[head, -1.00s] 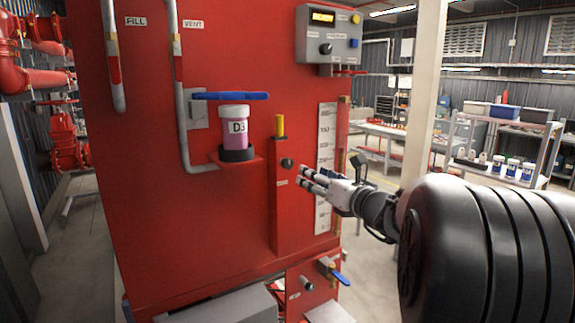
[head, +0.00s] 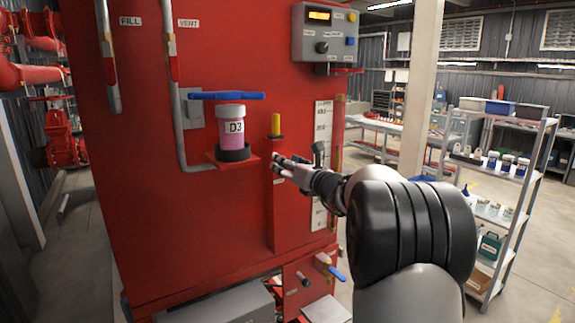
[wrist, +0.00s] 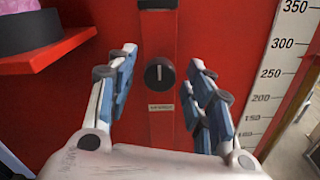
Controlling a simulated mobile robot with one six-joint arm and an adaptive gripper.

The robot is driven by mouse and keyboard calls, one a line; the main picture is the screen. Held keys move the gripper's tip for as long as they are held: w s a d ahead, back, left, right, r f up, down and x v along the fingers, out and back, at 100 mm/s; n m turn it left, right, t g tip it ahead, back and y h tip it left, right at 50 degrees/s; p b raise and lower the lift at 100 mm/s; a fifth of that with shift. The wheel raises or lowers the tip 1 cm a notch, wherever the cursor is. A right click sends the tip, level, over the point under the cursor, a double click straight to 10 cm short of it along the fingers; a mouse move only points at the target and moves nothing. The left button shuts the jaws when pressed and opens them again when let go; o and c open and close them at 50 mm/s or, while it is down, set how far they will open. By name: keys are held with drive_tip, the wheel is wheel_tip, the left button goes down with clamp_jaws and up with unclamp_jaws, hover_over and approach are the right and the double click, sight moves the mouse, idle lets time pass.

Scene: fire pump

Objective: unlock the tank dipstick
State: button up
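The tank dipstick shows as a yellow handle (head: 275,125) on top of a narrow red housing (head: 287,222) on the tank front. In the wrist view a round black knob (wrist: 159,74) with a pale, roughly vertical mark sits on this housing, above a small label too blurred to read. My gripper (head: 277,166) is at the housing in the head view and covers the knob there. In the wrist view my gripper (wrist: 163,78) is open and empty. Its fingers stand left and right of the knob, apart from it; the exact distance is unclear.
A pink-filled jar (head: 231,127) marked D3 stands on a red bracket (head: 212,162) left of the housing, under a blue lever (head: 227,96). A white level scale (head: 322,150) is on the right. A control box (head: 327,33) is above. A blue-handled valve (head: 335,272) is below.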

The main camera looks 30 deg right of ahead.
drive_tip(key=c, duration=1)
drive_tip(key=shift+f+n+b, duration=0.1)
drive_tip(key=shift+n+b, duration=0.3)
drive_tip(key=shift+b, duration=0.2)
drive_tip(key=n+b, duration=1.9)
drive_tip(key=o, duration=1)
